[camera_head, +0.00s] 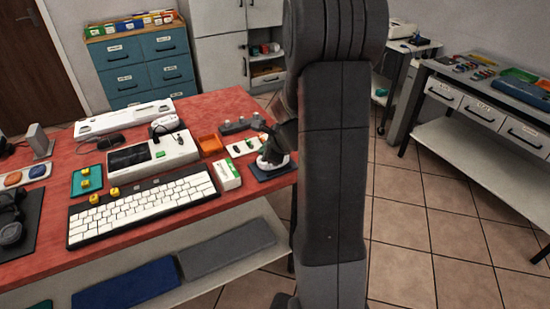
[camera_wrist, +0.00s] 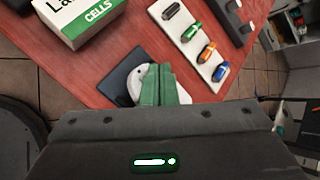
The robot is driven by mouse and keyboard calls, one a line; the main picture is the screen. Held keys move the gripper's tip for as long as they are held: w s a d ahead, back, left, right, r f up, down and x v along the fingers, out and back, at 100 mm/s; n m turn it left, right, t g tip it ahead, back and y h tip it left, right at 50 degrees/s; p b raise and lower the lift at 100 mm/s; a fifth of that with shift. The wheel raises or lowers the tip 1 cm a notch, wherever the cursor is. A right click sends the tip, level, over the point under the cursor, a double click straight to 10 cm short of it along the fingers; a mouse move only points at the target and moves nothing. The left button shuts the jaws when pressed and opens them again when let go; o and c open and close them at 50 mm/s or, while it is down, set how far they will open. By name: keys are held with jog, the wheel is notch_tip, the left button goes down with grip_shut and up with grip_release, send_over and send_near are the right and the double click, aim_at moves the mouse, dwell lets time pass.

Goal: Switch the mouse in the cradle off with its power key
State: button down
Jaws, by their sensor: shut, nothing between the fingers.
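A white rounded body that looks like the mouse (camera_head: 265,166) sits on a dark pad or cradle (camera_head: 284,174) at the right end of the red table. In the wrist view the mouse (camera_wrist: 136,84) shows beside my fingers, on the dark base (camera_wrist: 121,68). My gripper (camera_head: 268,158) is over the mouse, and its green fingers (camera_wrist: 158,72) are shut together with nothing between them. The fingers cover part of the mouse. I cannot make out the power key, nor whether the fingertips touch the mouse.
A white strip (camera_head: 239,148) with several small coloured sticks lies behind the pad. A "CELLS" box (camera_head: 227,176) stands left of it, near an orange tray (camera_head: 210,145) and a keyboard (camera_head: 143,209). The table's right edge is close.

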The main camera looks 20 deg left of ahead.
jog(key=shift+r+p, duration=2.65)
jog(key=shift+r, duration=0.35)
